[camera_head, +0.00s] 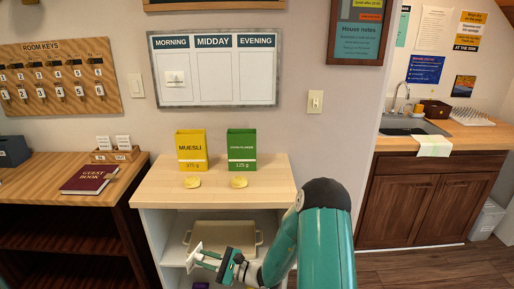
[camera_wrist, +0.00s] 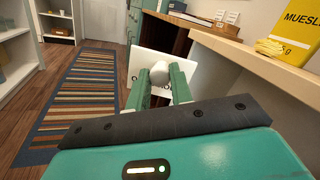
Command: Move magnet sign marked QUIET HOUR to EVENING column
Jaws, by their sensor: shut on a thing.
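My gripper (camera_head: 207,257) is low in front of the shelf unit, below its top. It is shut on the white knob of a white sign (camera_head: 194,256). In the wrist view the sign (camera_wrist: 148,62) sits beyond the fingers (camera_wrist: 160,84), its dark lettering mostly hidden by the knob and fingers, so I cannot read it fully. The whiteboard (camera_head: 208,92) hangs on the wall with MORNING, MIDDAY and EVENING columns. Another small white sign (camera_head: 175,77) is in the MORNING column, its lettering unreadable. The EVENING column (camera_head: 257,75) is bare, and so is MIDDAY.
Yellow MUESLI (camera_head: 191,148) and green (camera_head: 242,148) boxes stand on the shelf unit top (camera_head: 270,181), with two yellow items (camera_head: 192,182) before them. A beige bin (camera_head: 222,236) is on the shelf below. A light switch (camera_head: 315,101) is right of the board.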

